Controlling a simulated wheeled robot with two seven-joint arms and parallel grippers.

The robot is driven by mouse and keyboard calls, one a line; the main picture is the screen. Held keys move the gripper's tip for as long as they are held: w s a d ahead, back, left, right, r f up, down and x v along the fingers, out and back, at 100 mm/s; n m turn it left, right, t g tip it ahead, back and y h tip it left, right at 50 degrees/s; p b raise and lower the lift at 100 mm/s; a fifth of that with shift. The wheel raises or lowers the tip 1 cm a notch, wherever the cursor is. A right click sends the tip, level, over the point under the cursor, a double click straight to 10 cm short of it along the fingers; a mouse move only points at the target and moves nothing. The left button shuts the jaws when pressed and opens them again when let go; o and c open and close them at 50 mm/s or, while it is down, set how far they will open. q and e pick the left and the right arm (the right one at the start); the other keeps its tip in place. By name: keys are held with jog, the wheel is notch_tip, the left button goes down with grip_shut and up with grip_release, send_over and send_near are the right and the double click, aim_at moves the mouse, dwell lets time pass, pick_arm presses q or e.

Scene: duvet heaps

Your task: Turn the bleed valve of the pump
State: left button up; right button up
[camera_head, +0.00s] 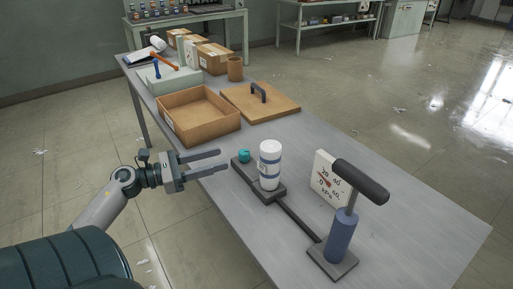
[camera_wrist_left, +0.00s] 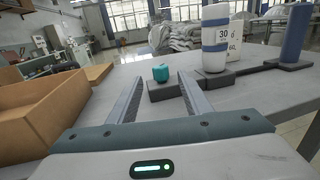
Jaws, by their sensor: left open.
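The pump has a blue cylinder (camera_head: 341,237) with a black T-handle (camera_head: 361,181) on a dark base, joined by a flat bar to a second dark base (camera_head: 257,182). A small teal knob, the bleed valve (camera_head: 244,155), sits at that base's far end; it shows in the left wrist view (camera_wrist_left: 160,73) between and beyond the fingers. A white bottle with blue bands (camera_head: 270,164) stands upright on the same base. A white gauge panel (camera_head: 325,178) stands behind the bar. My left gripper (camera_head: 221,162) is open and empty, its fingertips short of the knob. My right gripper is out of view.
An open cardboard box (camera_head: 200,113) stands at the left table edge, with a flat brown lid with a black handle (camera_head: 260,100) beside it. A brown cup (camera_head: 235,68), boxes and a hammer lie farther back. The grey table (camera_head: 420,215) is clear to the right of the pump.

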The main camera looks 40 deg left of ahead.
aim_at(244, 155)
pick_arm(q)
jog(key=p+x, duration=0.2)
jog(key=x, duration=1)
jog(key=shift+w+r, duration=0.1)
jog(key=shift+w, duration=0.1)
jog(key=shift+w+d+p, duration=0.3)
jog(key=shift+w, duration=0.15)
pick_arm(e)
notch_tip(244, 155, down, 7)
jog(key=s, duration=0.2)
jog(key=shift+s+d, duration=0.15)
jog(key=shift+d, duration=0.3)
pick_arm(q)
jog(key=c, duration=1.1)
jog(key=shift+o, duration=0.2)
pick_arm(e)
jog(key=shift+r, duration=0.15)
